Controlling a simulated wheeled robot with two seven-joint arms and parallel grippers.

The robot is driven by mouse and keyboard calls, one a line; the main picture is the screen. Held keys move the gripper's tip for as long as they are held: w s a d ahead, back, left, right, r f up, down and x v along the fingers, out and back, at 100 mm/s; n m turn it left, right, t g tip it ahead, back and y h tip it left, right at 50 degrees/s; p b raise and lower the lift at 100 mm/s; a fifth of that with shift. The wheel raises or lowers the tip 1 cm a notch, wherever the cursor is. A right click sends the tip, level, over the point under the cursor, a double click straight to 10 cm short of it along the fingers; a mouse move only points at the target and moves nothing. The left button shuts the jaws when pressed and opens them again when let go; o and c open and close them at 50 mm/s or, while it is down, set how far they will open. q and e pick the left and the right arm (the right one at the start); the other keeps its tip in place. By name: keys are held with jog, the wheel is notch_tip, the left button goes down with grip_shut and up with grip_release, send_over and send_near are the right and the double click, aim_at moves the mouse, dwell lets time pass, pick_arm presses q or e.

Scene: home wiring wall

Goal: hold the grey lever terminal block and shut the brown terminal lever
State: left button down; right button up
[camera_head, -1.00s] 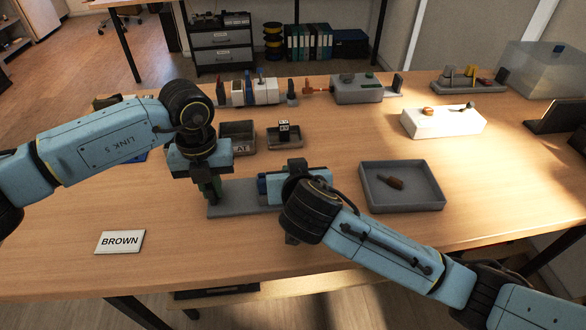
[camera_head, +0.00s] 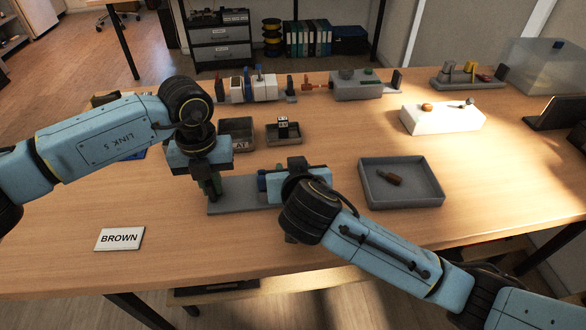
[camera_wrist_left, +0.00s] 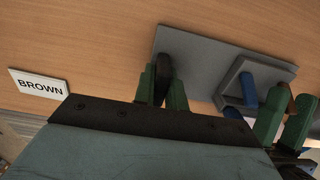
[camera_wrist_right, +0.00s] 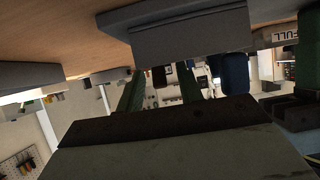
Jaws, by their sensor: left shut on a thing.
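The grey base (camera_head: 240,208) lies on the table, with a block carrying blue levers at its right end. That block (camera_wrist_left: 233,80) shows its blue levers (camera_wrist_left: 249,88) in the left wrist view. My left gripper (camera_head: 211,187) is shut on a dark round-topped piece (camera_wrist_left: 164,68) on the base's left part. My right gripper (camera_wrist_left: 283,118) is at the block's right side, mostly hidden behind its wrist in the head view. Its green fingers stand apart in the right wrist view (camera_wrist_right: 160,92). A small brown part (camera_wrist_left: 289,92) shows near its fingers; contact cannot be told.
A white BROWN card (camera_head: 119,239) lies at front left. A grey tray (camera_head: 405,204) holding a brown-and-dark piece is at right. Two small dark trays (camera_head: 238,147) (camera_head: 270,142) and a white block (camera_head: 440,124) stand behind.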

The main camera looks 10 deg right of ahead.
jog(key=shift+s, duration=0.1)
jog(key=v, duration=1.2)
pick_arm(q)
jog(key=c, duration=1.4)
grip_release()
jog(key=shift+o, duration=0.2)
